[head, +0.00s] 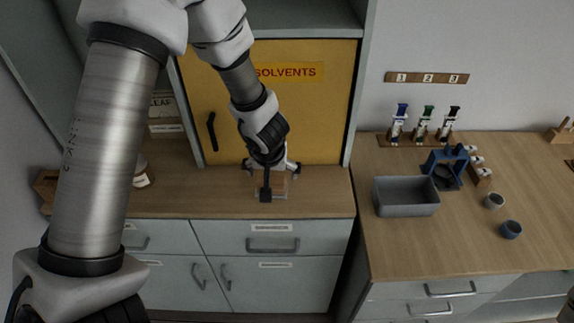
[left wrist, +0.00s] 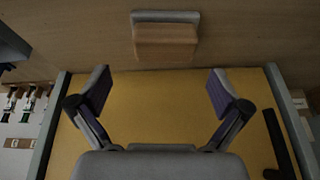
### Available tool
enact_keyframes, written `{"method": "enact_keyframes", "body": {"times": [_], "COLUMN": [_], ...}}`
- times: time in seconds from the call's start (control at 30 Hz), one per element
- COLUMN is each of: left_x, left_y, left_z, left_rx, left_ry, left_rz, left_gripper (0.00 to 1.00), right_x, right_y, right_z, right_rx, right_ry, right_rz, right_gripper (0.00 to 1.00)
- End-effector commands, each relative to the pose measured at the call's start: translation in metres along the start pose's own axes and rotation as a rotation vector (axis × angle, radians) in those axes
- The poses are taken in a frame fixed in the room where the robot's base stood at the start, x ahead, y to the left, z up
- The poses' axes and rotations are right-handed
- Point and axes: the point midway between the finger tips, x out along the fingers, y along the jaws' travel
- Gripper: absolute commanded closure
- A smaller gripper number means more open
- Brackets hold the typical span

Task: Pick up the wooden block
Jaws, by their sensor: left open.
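The wooden block (head: 278,183) is on the counter in front of the yellow cabinet door in the head view, partly hidden by my left gripper (head: 271,172). In the left wrist view the block (left wrist: 165,43) is at the top centre, with a grey strip (left wrist: 165,17) along one side. My left gripper also shows there (left wrist: 160,82), with its two fingers spread wide. The block lies beyond the fingertips, roughly centred between them, and nothing is held. My right gripper is not in view.
The yellow solvents door (head: 330,110) is close behind the gripper, with a black handle (head: 211,132). On the right counter are a grey bin (head: 406,197), a blue stand (head: 447,165), small cups and a rack of pipettes (head: 421,125).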

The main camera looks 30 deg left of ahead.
Motion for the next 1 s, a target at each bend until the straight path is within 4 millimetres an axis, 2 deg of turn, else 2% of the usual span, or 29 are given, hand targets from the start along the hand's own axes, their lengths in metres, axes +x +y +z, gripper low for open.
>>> {"method": "enact_keyframes", "body": {"times": [0.07, 0.27, 0.5, 0.73, 0.77, 0.9, 1.0], "left_x": [0.001, 0.027, 0.069, 0.071, 0.071, 0.071, 0.071], "left_y": [0.003, 0.003, 0.005, 0.005, 0.005, 0.005, 0.005], "left_z": [-0.006, -0.006, -0.005, -0.006, -0.006, -0.006, -0.006], "left_rx": [-0.018, -0.018, -0.017, -0.017, -0.017, -0.017, -0.017], "left_ry": [0.008, 0.006, 0.005, 0.006, 0.006, 0.006, 0.005], "left_rz": [0.018, 0.016, 0.014, 0.014, 0.014, 0.014, 0.014], "left_gripper": [0.00, 0.00, 0.00, 0.00, 0.07, 0.57, 0.58], "right_x": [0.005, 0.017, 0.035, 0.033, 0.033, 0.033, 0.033], "right_y": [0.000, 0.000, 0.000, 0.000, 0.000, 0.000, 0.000], "right_z": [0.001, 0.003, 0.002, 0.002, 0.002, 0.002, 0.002], "right_rx": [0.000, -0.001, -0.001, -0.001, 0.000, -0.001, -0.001], "right_ry": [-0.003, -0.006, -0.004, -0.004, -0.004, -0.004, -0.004], "right_rz": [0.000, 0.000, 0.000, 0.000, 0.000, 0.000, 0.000], "right_gripper": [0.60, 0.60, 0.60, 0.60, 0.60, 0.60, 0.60]}}
